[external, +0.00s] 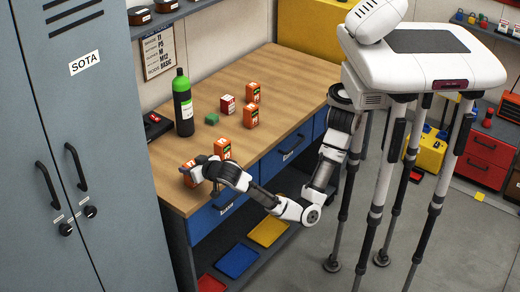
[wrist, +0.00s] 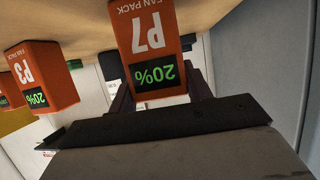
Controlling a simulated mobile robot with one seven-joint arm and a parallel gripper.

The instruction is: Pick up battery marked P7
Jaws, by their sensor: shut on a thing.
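The battery marked P7 (wrist: 150,40) is an orange block with a black label reading 20% in green. In the wrist view it is upside down in the picture, between the dark fingers of my gripper (wrist: 160,92). My gripper is shut on it. In the external view the P7 battery (external: 188,174) shows at the near left part of the wooden workbench (external: 285,95), partly hidden by my gripper (external: 196,176). I cannot tell whether it is lifted off the top.
A battery marked P3 (wrist: 45,75) stands close beside it; an orange battery (external: 222,149) shows there externally. More orange batteries (external: 250,116), a red box (external: 227,104), a green block (external: 211,119) and a green-topped black bottle (external: 183,105) stand farther back. Grey lockers (external: 85,130) rise at left.

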